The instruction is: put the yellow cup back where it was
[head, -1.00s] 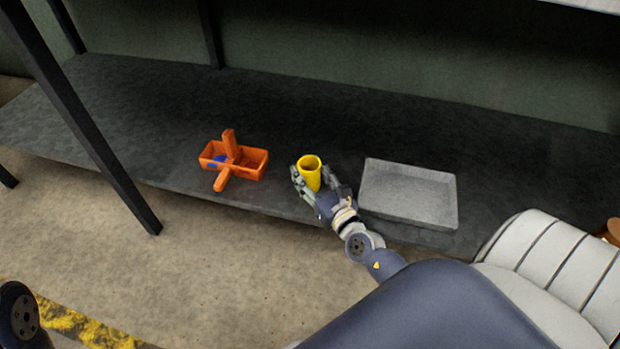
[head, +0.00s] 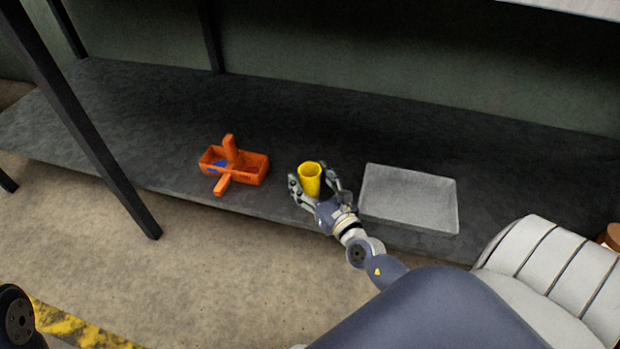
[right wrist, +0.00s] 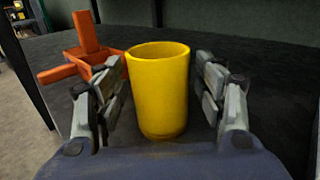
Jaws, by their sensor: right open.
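The yellow cup (head: 310,179) stands upright on the dark shelf (head: 290,115), between the orange caddy and the grey tray. My right gripper (head: 311,178) is open around the cup, with one finger on each side. In the right wrist view the yellow cup (right wrist: 158,92) sits between the open fingers of the right gripper (right wrist: 160,95), with a gap showing on both sides. My left gripper is not in view.
An orange caddy (head: 250,172) with a handle and something blue inside stands left of the cup; it also shows in the right wrist view (right wrist: 90,55). A grey tray (head: 410,197) lies right of the gripper. A dark post (head: 95,140) rises at the left. Shelf behind the cup is clear.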

